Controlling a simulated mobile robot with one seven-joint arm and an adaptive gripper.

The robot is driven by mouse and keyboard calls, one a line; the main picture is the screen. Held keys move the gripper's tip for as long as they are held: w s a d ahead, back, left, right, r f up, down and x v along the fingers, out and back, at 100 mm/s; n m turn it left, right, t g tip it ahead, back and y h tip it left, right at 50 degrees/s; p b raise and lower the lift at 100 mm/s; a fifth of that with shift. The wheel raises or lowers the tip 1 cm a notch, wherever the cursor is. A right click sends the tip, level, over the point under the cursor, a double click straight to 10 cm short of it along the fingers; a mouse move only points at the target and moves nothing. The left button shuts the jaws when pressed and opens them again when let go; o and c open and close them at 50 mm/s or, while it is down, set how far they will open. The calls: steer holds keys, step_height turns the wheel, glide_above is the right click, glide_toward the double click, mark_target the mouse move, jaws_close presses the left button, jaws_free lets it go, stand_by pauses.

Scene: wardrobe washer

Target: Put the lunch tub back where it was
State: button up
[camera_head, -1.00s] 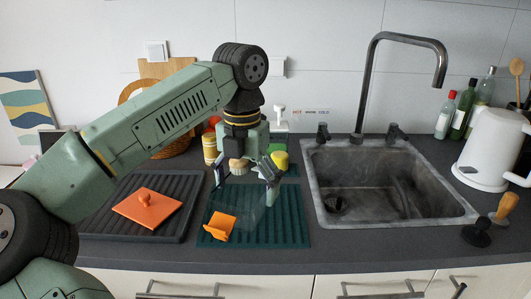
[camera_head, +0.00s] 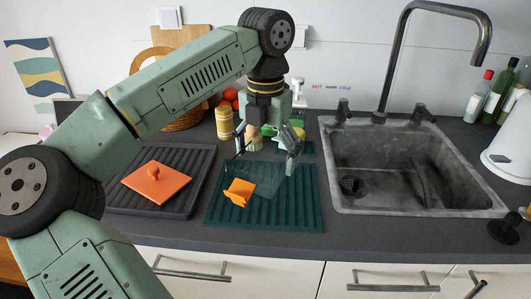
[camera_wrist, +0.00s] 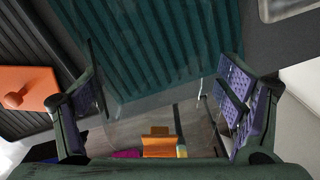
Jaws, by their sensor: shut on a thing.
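The lunch tub (camera_head: 263,178) is a clear, see-through box with an orange clip (camera_head: 240,192) on its near side. My gripper (camera_head: 264,164) reaches down from above, with one finger at each side of the tub, and is shut on it. In the wrist view the faint clear tub (camera_wrist: 150,108) spans between my fingers, with the orange clip (camera_wrist: 158,143) low in the middle. The tub is over the ribbed teal mat (camera_head: 300,215). I cannot tell exactly how high it is. Its far side is partly hidden by my gripper.
An orange lid (camera_head: 157,184) with a knob lies on the dark ribbed drainer (camera_head: 196,160) at left. The stone sink (camera_head: 470,205) and its tap (camera_head: 400,60) stand right of the mat. A yellow canister (camera_head: 224,123) and fruit stand behind. The counter's front strip is clear.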

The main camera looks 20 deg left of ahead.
mark_target(266, 171)
steer(key=shift+f+b, duration=2.4)
steer(key=shift+f, duration=1.15)
steer(key=shift+f+b, duration=0.3)
steer(key=shift+f, duration=0.05)
steer(key=o, duration=1.1)
steer(key=shift+c, duration=0.2)
steer(key=shift+r, duration=0.15)
step_height(266, 171, up, 12)
steer(key=shift+f, duration=0.1)
